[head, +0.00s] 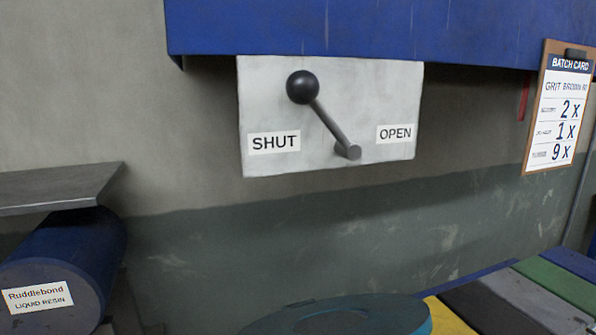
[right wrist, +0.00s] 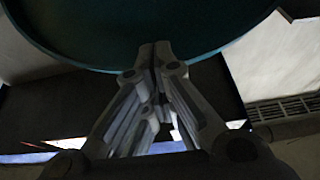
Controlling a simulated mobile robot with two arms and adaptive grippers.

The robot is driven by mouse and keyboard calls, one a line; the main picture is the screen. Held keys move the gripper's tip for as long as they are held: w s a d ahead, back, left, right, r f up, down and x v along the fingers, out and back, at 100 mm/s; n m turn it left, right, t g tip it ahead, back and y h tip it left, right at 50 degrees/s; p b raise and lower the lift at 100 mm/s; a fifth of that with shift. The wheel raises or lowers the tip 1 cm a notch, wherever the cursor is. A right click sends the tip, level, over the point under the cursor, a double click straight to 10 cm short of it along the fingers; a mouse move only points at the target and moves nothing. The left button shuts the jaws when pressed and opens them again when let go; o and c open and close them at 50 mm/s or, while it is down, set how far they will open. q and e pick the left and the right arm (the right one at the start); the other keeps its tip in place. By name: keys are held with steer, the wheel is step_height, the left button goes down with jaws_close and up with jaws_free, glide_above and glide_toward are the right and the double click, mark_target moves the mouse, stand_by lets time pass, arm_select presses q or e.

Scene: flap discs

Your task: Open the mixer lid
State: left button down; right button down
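A lever with a black ball knob (head: 302,87) is mounted on a pale wall plate (head: 330,90). It leans up and left from its pivot, with the knob above the SHUT label (head: 274,142) and away from the OPEN label (head: 395,134). A round dark teal lid-like top (head: 340,316) shows at the bottom edge of the head view. In the right wrist view, my right gripper (right wrist: 155,48) has its fingertips together, overlapping a large teal round body (right wrist: 150,25) in the picture. I cannot tell whether they touch it. My left gripper is not in view.
A blue drum labelled Ruddlebond liquid resin (head: 60,265) lies at the left under a grey shelf (head: 60,188). A blue housing (head: 380,30) overhangs the lever plate. A batch card (head: 558,110) hangs at the right. Coloured bins or panels (head: 520,295) fill the lower right.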

steer(key=w+a+r+p, duration=0.1)
steer(key=w+r+p, duration=0.1)
steer(key=p, duration=0.2)
steer(key=w+a+r+p, duration=0.1)
steer(key=w+r+p, duration=0.2)
steer(key=p, duration=0.1)
steer(key=w+a+r+p, duration=0.1)
steer(key=w+r+p, duration=0.2)
steer(key=p, duration=0.1)
steer(key=shift+w+r, duration=0.2)
steer(key=w+a+r+g+h+p, duration=0.1)
steer(key=w+a+r+p, duration=0.15)
steer(key=w+r, duration=0.5)
steer(key=w+a+r+g+p, duration=0.2)
steer(key=w+a+r, duration=0.2)
steer(key=w, duration=0.6)
steer(key=w+a, duration=0.2)
steer(key=w, duration=0.4)
steer(key=w+a+g, duration=0.1)
steer(key=w+a, duration=0.1)
steer(key=w, duration=0.4)
steer(key=shift+w+a+h+b, duration=0.25)
steer(key=shift+h+b, duration=0.05)
steer(key=shift+b, duration=0.1)
steer(key=shift+s+r, duration=0.15)
steer(key=v, duration=0.9)
